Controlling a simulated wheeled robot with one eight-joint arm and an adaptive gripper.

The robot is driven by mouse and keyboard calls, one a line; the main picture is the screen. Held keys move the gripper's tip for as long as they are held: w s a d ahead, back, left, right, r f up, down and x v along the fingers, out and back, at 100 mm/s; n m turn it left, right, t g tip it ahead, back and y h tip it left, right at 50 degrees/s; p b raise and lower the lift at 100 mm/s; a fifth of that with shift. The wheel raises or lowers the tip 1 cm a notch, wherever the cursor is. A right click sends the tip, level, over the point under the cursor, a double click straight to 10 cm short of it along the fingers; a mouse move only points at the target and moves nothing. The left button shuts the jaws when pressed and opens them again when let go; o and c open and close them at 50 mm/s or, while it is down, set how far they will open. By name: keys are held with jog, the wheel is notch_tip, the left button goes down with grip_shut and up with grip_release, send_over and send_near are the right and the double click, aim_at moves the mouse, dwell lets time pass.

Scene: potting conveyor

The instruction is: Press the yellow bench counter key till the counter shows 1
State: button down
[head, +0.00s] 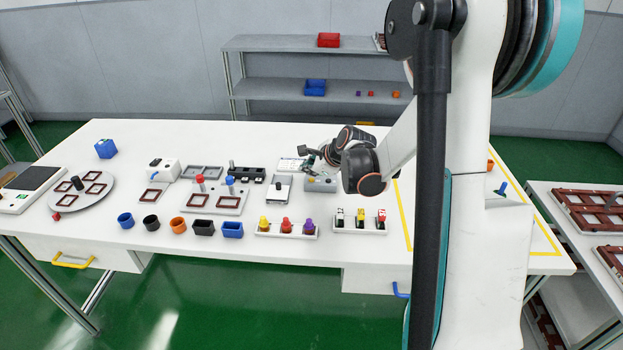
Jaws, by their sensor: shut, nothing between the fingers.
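My gripper (313,163) is shut and empty at the end of my arm. It hangs low over the back middle of the white bench, at a grey box (321,184). I cannot tell whether the fingers touch the box or stay above it. A small white box with a dark display-like strip (290,164) lies just left of my gripper. The yellow counter key cannot be made out, and my gripper and wrist cover part of this area. No counter number can be read.
A grey box with a dark lever (279,187) stands left of the gripper. A fixture with red and blue knobs (214,198) is farther left. Trays of coloured pieces (287,232) and several small cups (178,226) line the front edge. The bench behind the fixtures is mostly clear.

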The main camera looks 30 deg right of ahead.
aim_at(310, 182)
notch_tip(310, 182, up, 5)
jog(key=p, duration=0.3)
dwell(0.4)
dwell(0.7)
